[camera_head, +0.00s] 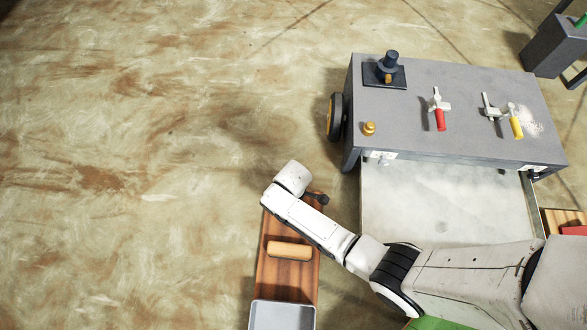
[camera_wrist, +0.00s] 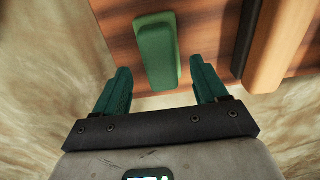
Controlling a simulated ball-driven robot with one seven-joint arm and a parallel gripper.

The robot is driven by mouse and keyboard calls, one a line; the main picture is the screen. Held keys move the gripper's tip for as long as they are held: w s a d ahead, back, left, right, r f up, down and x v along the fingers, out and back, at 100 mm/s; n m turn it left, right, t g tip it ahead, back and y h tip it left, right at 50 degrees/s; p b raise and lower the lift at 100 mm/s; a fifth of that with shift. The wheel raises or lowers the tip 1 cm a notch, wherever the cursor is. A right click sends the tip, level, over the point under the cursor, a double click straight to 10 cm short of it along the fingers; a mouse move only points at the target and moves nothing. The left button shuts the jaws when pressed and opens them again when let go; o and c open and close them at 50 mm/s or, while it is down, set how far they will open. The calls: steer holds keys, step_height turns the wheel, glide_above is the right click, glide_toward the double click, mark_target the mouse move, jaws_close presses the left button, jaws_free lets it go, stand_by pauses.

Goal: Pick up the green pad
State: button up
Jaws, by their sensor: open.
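The green pad (camera_wrist: 157,52) is a rounded, elongated block lying on a reddish-brown wooden board (camera_wrist: 118,28) in the wrist view. My gripper (camera_wrist: 160,70) is open, with one teal finger on each side of the pad's near end. The pad's far end extends beyond the fingertips. I see a gap on each side, and the height of the fingers above the board is hard to judge. In the head view my arm reaches over the board (camera_head: 270,285) and hides the pad and the fingers.
A light wooden block (camera_wrist: 275,45) lies right of the pad, beyond a dark bar (camera_wrist: 244,38). In the head view, a grey tray (camera_head: 282,317) stands at the board's near end. A grey workbench (camera_head: 460,85) with clamps is at upper right. Open floor fills the left.

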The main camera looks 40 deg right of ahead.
step_height(320, 180, down, 2)
steer(key=shift+f+b, duration=0.2)
steer(key=shift+b, duration=0.35)
steer(key=c, duration=1.3)
steer(key=shift+r, duration=0.1)
steer(key=shift+r, duration=0.1)
